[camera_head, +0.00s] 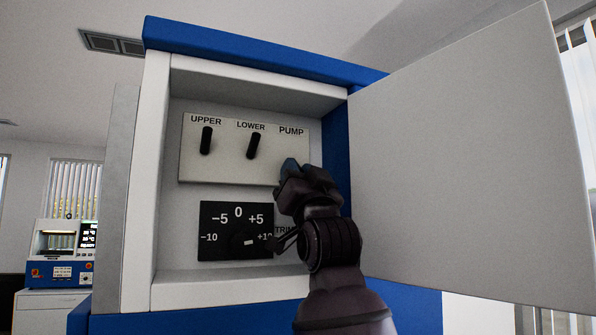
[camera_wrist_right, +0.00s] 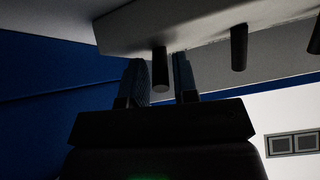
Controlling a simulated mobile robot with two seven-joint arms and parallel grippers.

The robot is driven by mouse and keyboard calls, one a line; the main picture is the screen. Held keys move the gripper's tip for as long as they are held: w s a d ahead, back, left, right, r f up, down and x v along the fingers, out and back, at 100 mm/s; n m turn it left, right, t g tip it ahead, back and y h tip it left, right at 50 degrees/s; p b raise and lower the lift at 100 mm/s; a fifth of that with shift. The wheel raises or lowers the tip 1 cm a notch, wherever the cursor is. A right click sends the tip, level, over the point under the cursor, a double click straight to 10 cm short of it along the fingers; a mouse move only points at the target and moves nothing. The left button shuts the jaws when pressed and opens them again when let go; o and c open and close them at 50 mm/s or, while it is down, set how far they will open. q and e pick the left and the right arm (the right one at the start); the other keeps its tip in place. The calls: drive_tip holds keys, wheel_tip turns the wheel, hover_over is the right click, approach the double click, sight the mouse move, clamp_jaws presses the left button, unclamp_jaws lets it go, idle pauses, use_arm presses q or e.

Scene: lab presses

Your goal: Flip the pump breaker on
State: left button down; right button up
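The breaker panel (camera_head: 225,165) is a pale plate inside an open cabinet, with labels UPPER, LOWER and PUMP. The pump lever is hidden behind my right gripper (camera_head: 292,175) in the head view. In the right wrist view, a dark lever, the pump breaker (camera_wrist_right: 160,69), shows between the two fingertips of my right gripper (camera_wrist_right: 162,82). The fingers are apart, with a visible gap on each side of the lever; I cannot tell whether either touches it. My left gripper is not in view.
The upper lever (camera_head: 207,140) and lower lever (camera_head: 254,145) stand left of the gripper. A black trim dial plate (camera_head: 220,222) sits below, close to my right wrist. The cabinet door (camera_head: 470,150) stands open at right; the cabinet walls enclose the panel.

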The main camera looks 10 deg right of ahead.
drive_tip(key=shift+c, duration=0.3)
clamp_jaws()
drive_tip(key=shift+r, duration=0.1)
drive_tip(key=shift+s+d+r+g+h, duration=0.1)
drive_tip(key=shift+s+r+g+h, duration=0.15)
drive_tip(key=shift+g, duration=0.55)
drive_tip(key=shift+s+r+g+h, duration=0.15)
drive_tip(key=shift+r+g, duration=0.15)
drive_tip(key=shift+g, duration=0.5)
drive_tip(key=shift+s+r+g+h, duration=0.1)
drive_tip(key=shift+r+g+h, duration=0.2)
drive_tip(key=shift+g, duration=0.55)
drive_tip(key=shift+r+g+h, duration=0.2)
drive_tip(key=shift+r+g, duration=0.15)
drive_tip(key=shift+g, duration=0.5)
drive_tip(key=shift+o, duration=0.3)
unclamp_jaws()
